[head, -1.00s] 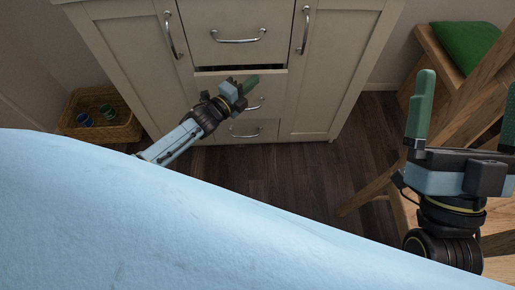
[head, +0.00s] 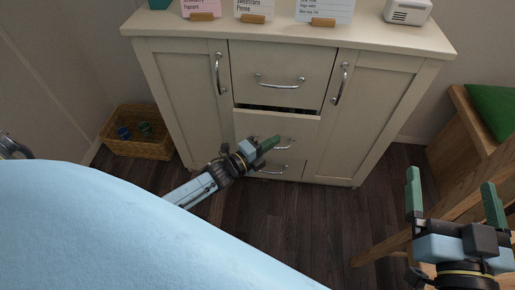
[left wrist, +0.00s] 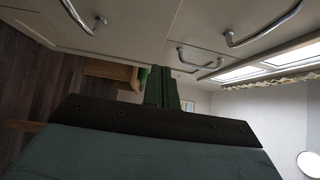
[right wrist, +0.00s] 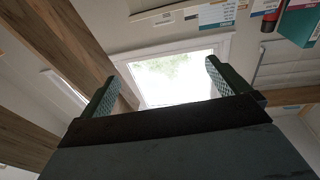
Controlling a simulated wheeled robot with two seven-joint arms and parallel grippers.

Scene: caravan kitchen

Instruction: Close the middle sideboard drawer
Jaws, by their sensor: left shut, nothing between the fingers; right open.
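The middle drawer (head: 300,127) of the cream sideboard (head: 360,150) stands partly open, with a dark gap (head: 278,109) above its front. Its metal handle (head: 288,145) is partly hidden by my left gripper. My left gripper (head: 270,143) is shut and empty, its green fingertips at or just in front of the middle drawer's front; I cannot tell whether they touch. The left wrist view shows the closed fingers (left wrist: 162,88) near drawer fronts and handles. My right gripper (head: 452,202) is open and empty, far right of the sideboard; its spread fingers also show in the right wrist view (right wrist: 162,82).
The top drawer (head: 282,72) and bottom drawer (head: 275,170) look closed. Cupboard doors with handles flank them. A wicker basket (head: 140,146) with cups stands at left. A wooden seat with a green cushion (head: 495,110) is at right, by my right arm. Dark floor lies clear before the sideboard.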

